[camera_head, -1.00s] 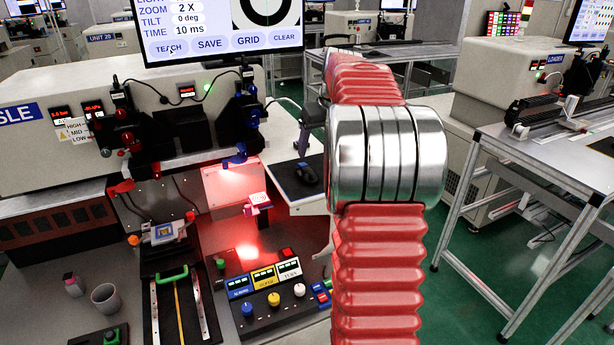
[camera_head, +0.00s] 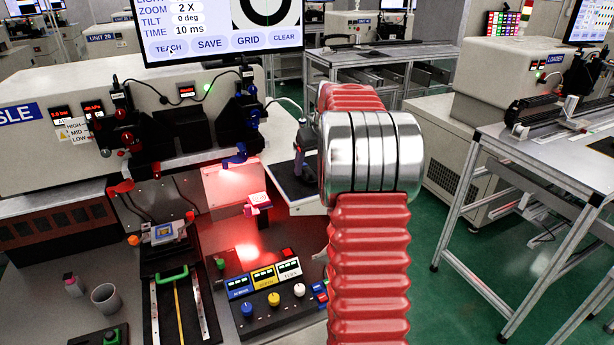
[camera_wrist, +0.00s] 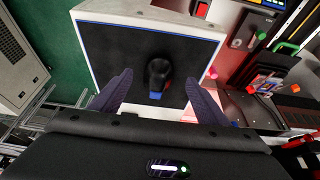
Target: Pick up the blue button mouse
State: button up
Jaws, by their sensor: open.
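The mouse (camera_wrist: 158,72) is black and sits on a dark pad (camera_wrist: 105,50) with a blue edge on a white stand, in the wrist view. My gripper (camera_wrist: 158,85) is open, with one dark finger on each side of the mouse in the picture and gaps between. I cannot tell how far above the pad the fingers are. In the head view my gripper (camera_head: 299,165) is small and dark over the pad (camera_head: 290,188), and the mouse cannot be made out clearly there.
A control panel with coloured knobs (camera_head: 270,300) stands in front of the pad. A red-lit fixture (camera_head: 258,203) is just left of it. A large monitor (camera_head: 215,30) hangs behind. A metal table (camera_head: 560,150) stands to the right.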

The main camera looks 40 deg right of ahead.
aim_at(310, 173)
jog(key=shift+f, duration=0.1)
jog(key=shift+w+x, duration=0.2)
jog(key=shift+x, duration=2.3)
jog(key=shift+d, duration=0.15)
jog(key=shift+c, duration=0.4)
jog(key=c, duration=1.1)
